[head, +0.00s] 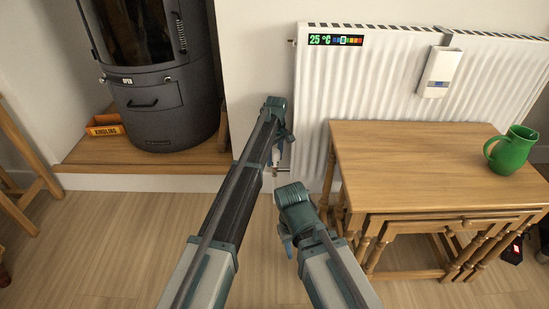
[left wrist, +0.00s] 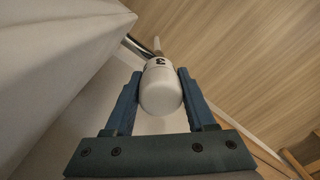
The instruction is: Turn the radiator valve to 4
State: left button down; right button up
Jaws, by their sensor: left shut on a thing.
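The white radiator valve (left wrist: 160,95) sits between the two fingers of my left gripper (left wrist: 160,97) in the left wrist view. The gripper is shut on the valve head. A dark mark that looks like a 3 shows at the head's far end, beside the metal pipe (left wrist: 136,46). In the head view my left gripper (head: 279,152) is low beside the left end of the white radiator (head: 312,110), and my arm mostly hides the valve. My right gripper (head: 287,243) hangs lower, away from the valve; its fingers are too small to read.
Wooden nesting tables (head: 420,165) with a green jug (head: 511,150) stand in front of the radiator at right. A dark stove (head: 160,90) stands on a wooden hearth (head: 100,160) at left, with an orange kindling box (head: 103,125). A display (head: 336,40) on the radiator reads 25 °C.

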aim_at(276, 150)
dwell(0.5)
pick_arm(q)
jog(key=shift+c, duration=1.2)
grip_release()
notch_tip(276, 150, up, 14)
jog(key=p, duration=1.3)
jog(key=shift+w+d+p, duration=0.2)
jog(key=shift+d+p, duration=0.05)
jog(key=shift+p, duration=0.15)
jog(key=shift+f, duration=0.15)
